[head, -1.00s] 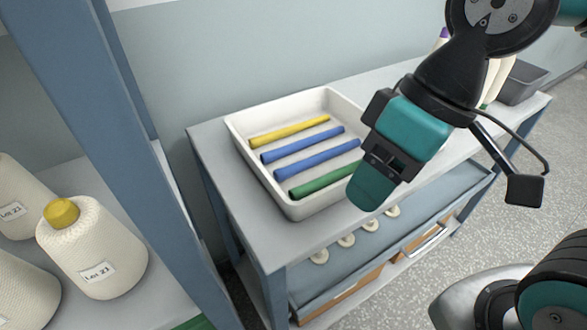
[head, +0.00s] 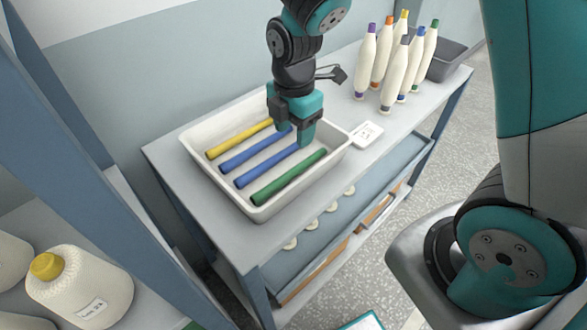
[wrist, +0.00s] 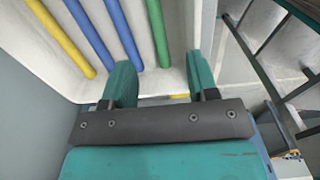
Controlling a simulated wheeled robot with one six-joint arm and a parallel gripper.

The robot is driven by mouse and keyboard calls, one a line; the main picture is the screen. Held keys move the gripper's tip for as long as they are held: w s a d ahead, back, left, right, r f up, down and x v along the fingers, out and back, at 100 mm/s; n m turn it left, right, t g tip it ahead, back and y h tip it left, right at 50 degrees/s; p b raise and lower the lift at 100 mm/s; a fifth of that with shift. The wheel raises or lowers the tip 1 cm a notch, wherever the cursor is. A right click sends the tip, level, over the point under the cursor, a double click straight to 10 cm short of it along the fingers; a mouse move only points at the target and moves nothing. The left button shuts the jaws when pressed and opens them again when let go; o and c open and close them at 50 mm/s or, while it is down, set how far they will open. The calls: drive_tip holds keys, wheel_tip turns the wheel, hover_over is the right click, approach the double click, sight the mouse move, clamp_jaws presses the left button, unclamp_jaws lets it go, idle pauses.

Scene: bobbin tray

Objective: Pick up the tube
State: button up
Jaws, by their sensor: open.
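A white tray (head: 200,166) on the table holds a yellow tube (head: 240,138), two blue tubes (head: 256,149) (head: 266,166) and a green tube (head: 290,177), lying roughly parallel. My gripper (head: 293,135) is open and empty at the tray's right end, pointing down, and hides the far ends of the blue tubes. In the wrist view, the yellow tube (wrist: 61,38), blue tubes (wrist: 91,38) (wrist: 124,35) and green tube (wrist: 157,33) lie ahead of my open gripper (wrist: 161,78). Its left finger overlaps the end of one blue tube; whether they touch, I cannot tell.
Several white bobbins with coloured tips (head: 395,72) stand right of the tray, before a dark grey bin (head: 448,60). A small white card or dish (head: 367,134) lies beside the tray. A blue post (head: 95,150) and yarn cones (head: 80,288) are at left.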

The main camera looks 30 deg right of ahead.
drive_tip(key=p, duration=0.1)
hover_over(293, 170)
drive_tip(key=f, duration=0.8)
drive_tip(key=shift+s+a, duration=0.1)
drive_tip(key=shift+s, duration=0.3)
drive_tip(key=shift+w+f+p, duration=0.2)
drive_tip(key=shift+f+p, duration=0.3)
drive_tip(key=shift+f, duration=0.8)
drive_tip(key=shift+w+f+p, duration=0.2)
drive_tip(key=shift+f+p, duration=0.3)
drive_tip(key=shift+f, duration=0.8)
drive_tip(key=shift+c, duration=0.5)
clamp_jaws()
